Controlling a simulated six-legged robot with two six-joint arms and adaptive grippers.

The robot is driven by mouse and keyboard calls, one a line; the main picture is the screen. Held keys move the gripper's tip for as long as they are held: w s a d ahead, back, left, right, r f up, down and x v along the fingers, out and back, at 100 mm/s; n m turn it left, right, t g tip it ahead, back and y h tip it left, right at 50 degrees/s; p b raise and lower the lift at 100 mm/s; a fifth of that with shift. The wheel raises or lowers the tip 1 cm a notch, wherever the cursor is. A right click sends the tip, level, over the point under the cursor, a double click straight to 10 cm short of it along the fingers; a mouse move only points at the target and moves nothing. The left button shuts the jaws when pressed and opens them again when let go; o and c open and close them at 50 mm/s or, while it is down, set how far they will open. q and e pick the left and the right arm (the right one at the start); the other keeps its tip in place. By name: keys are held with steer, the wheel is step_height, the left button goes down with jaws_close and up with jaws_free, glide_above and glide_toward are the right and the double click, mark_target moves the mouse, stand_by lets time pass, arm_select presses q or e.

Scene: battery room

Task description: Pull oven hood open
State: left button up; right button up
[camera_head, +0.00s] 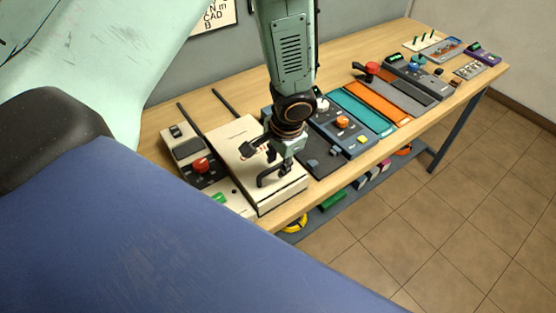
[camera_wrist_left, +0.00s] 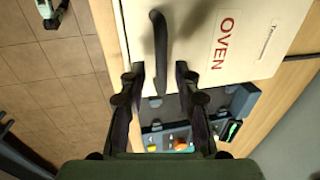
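The oven (camera_head: 243,134) is a cream box on the workbench in the head view, with a black bar handle (camera_head: 266,178) near its front edge. In the wrist view, its flat cream hood (camera_wrist_left: 195,62) bears the red word OVEN, and the handle (camera_wrist_left: 158,40) shows as a dark bar. My left gripper (camera_head: 272,166) is right over the oven's front part, at the handle. In the wrist view my left gripper (camera_wrist_left: 160,75) has its fingers apart, with the handle's lower end between them. I cannot tell whether they touch it.
A panel with a red knob (camera_head: 201,165) stands left of the oven. A blue-grey panel with an orange knob (camera_head: 343,122) is to its right, with more devices along the wooden bench (camera_head: 415,124). A lower shelf (camera_head: 342,196) holds coloured items. The tiled floor (camera_head: 430,235) in front is clear.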

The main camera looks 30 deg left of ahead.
arm_select(q)
steer(key=shift+w+f, duration=0.2)
steer(key=shift+w, duration=0.2)
steer(key=c, duration=0.3)
steer(key=shift+w, duration=0.1)
steer(key=shift+c, duration=0.8)
jaws_close()
steer(key=shift+s+r, duration=0.1)
steer(key=shift+s, duration=0.15)
arm_select(e)
steer(key=shift+w, duration=0.25)
steer(key=shift+f, duration=0.1)
arm_select(q)
steer(key=shift+w+a, duration=0.1)
steer(key=shift+a, duration=0.05)
arm_select(e)
steer(key=shift+f, duration=0.1)
